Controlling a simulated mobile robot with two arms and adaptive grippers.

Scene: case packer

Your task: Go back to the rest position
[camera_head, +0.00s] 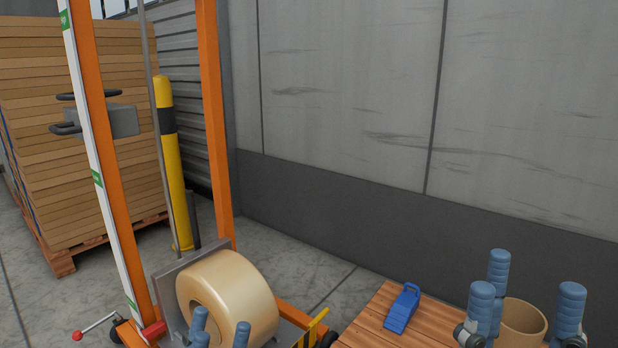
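My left gripper (221,330) is at the bottom edge, in front of the large tan roll (250,290). Only its blue fingertips show, pointing up and apart; the rest is cut off. My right gripper (526,292) is at the lower right, with its blue fingers pointing up and spread apart. A small tan hollow roll (523,322) shows between these fingers. I cannot tell whether they touch it.
A wooden surface (375,325) at the bottom carries a blue tool (402,308). An orange-framed lifter (212,110) holds the large roll. Behind it stand a yellow-black post (172,170) and stacked cardboard (60,190) on a pallet. A grey wall (350,90) closes the back.

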